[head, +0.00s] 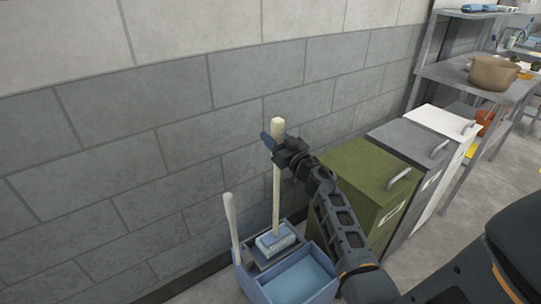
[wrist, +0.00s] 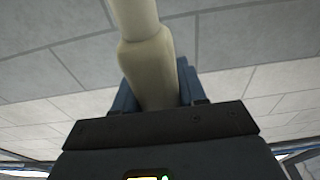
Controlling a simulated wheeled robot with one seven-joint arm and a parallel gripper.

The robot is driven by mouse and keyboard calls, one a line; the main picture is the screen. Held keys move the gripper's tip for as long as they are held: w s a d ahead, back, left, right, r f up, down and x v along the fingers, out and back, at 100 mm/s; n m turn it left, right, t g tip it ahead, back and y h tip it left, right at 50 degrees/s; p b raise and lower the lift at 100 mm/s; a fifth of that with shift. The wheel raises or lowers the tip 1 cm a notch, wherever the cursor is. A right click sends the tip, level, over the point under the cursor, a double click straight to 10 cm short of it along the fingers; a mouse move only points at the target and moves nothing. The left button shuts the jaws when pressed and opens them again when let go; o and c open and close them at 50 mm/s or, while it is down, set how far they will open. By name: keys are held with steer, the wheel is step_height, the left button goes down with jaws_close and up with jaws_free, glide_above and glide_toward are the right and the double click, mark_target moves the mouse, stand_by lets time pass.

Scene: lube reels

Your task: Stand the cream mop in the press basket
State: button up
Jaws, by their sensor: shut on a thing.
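The cream mop (head: 276,195) stands about upright in the head view, its pale handle rising in front of the grey wall. Its blue and white head (head: 276,239) is at the press basket (head: 262,259), at the back of the blue bucket (head: 300,279). I cannot tell whether the head rests in the basket or hangs just above it. My gripper (head: 277,143) is shut on the handle near its top. In the wrist view the cream handle (wrist: 150,70) runs between the two blue fingers. The basket floor is hidden by the mop head.
A pale lever (head: 231,218) rises at the bucket's left. Green (head: 362,178), grey (head: 413,148) and white (head: 446,124) bins stand in a row to the right. Beyond them is a metal shelf with a pot (head: 492,73). The tiled wall is close behind the mop.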

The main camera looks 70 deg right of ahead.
steer(key=shift+w+a+f+b, duration=0.1)
steer(key=shift+w+f+b, duration=0.15)
steer(key=shift+f+b, duration=0.7)
steer(key=shift+w+a+f+b, duration=0.15)
steer(key=shift+f+b, duration=0.3)
steer(key=shift+f, duration=1)
